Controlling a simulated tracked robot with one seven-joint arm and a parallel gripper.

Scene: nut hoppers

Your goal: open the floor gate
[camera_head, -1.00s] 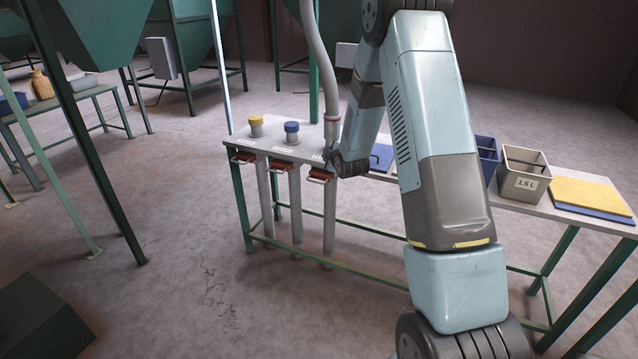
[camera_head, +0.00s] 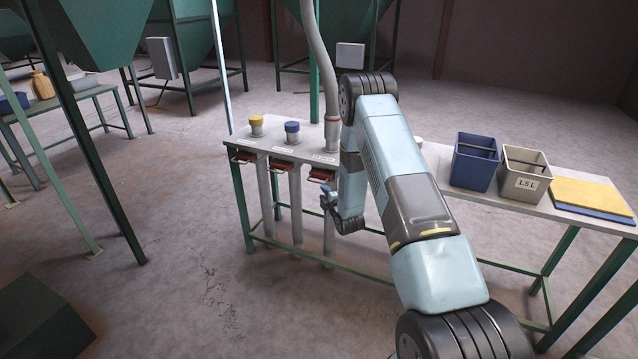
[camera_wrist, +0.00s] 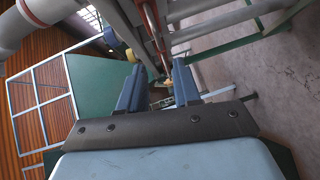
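Three red-brown slide gates with handles sit under the front edge of the table: left (camera_head: 243,157), middle (camera_head: 281,165) and right (camera_head: 321,175). The labels above them are too small to read, so I cannot tell which is the floor gate. My gripper (camera_head: 328,199) is just below and in front of the right gate. In the wrist view, my gripper (camera_wrist: 158,68) has its two blue fingers apart, with nothing held between them. A red bar (camera_wrist: 152,25) shows beyond the fingertips, next to grey pipes. The fingertips' exact distance from the handle is unclear.
The table (camera_head: 225,139) carries a yellow-capped stub (camera_head: 256,126), a blue-capped stub (camera_head: 292,132) and a grey hose (camera_head: 332,130). A blue bin (camera_head: 473,164), a grey bin (camera_head: 520,176) and a yellow board (camera_head: 590,193) stand right. Open floor lies in front.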

